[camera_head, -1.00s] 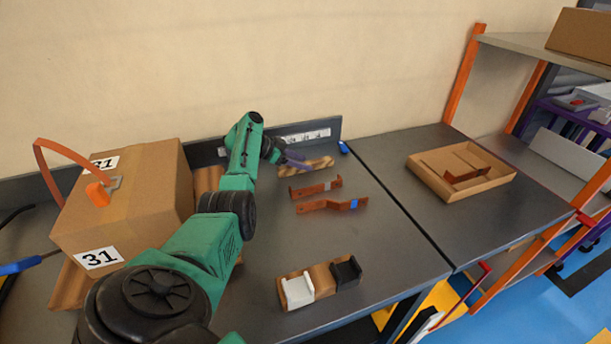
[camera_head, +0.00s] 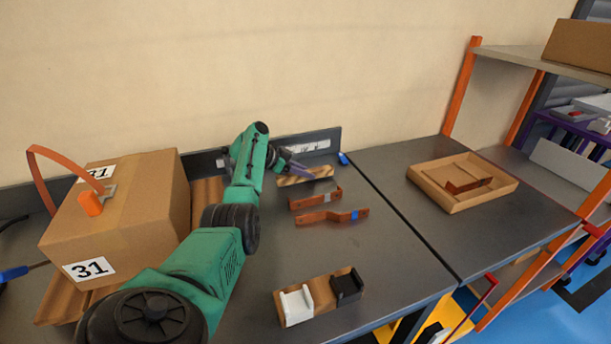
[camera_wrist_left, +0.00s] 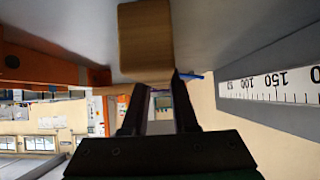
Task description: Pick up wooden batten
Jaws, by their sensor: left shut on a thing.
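The wooden batten (camera_head: 318,174) is a short light-wood bar near the back of the grey bench, below the wall ruler. My right gripper is not in view.
Two copper-coloured bent bars (camera_head: 332,217) lie in front of the batten. A wooden block with white and black holders (camera_head: 321,297) is nearer. A cardboard box marked 31 (camera_head: 120,215) stands left of my arm. A shallow tray (camera_head: 462,182) sits on the right bench.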

